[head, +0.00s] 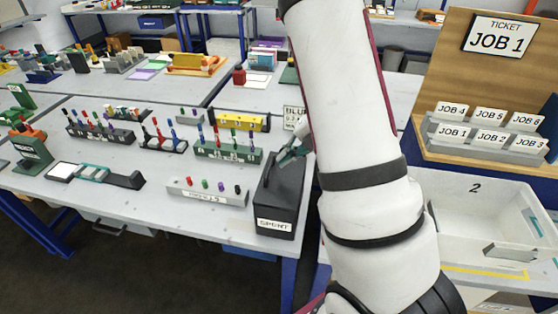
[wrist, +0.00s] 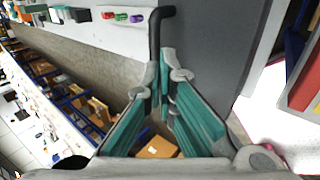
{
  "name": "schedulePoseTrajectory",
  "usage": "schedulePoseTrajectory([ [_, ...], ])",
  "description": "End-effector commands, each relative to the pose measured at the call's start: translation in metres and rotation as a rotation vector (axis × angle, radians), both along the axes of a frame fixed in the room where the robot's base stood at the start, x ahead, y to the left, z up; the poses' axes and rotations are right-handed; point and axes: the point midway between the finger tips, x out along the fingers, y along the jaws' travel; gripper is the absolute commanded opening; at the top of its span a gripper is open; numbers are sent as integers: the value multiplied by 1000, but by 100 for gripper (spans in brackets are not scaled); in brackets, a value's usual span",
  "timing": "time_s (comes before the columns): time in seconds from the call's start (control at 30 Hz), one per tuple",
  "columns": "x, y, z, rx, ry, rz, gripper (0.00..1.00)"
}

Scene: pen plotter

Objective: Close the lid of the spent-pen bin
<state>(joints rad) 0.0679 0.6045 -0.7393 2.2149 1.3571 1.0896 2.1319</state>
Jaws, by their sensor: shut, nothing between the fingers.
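The spent-pen bin (head: 274,213) is a dark grey box with a white label on its front, at the right end of the near table. Its dark top is partly hidden by my arm and gripper, and I cannot tell how far the lid is open. A black bent handle (wrist: 155,35) stands out against a broad dark grey surface (wrist: 215,45) in the wrist view. My gripper (head: 283,160) has teal fingers and is over the bin. In the wrist view its fingertips (wrist: 164,70) are together and empty, right by the handle's lower end; contact is unclear.
A white pen tray (head: 208,192) with several short pens or caps lies left of the bin. A green pen rack (head: 228,150) and a yellow block (head: 243,121) stand behind it. A white bin marked 2 (head: 480,205) stands to the right, past my arm.

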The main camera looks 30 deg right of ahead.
Motion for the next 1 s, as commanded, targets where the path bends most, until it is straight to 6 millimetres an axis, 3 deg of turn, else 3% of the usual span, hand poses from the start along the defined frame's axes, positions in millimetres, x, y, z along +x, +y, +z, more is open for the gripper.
schedulePoseTrajectory([
  [0.2,10,11,-18,0,0,1,0],
  [0.67,13,13,-22,0,-3,1,0],
  [1.0,21,21,-37,0,-2,2,0],
])
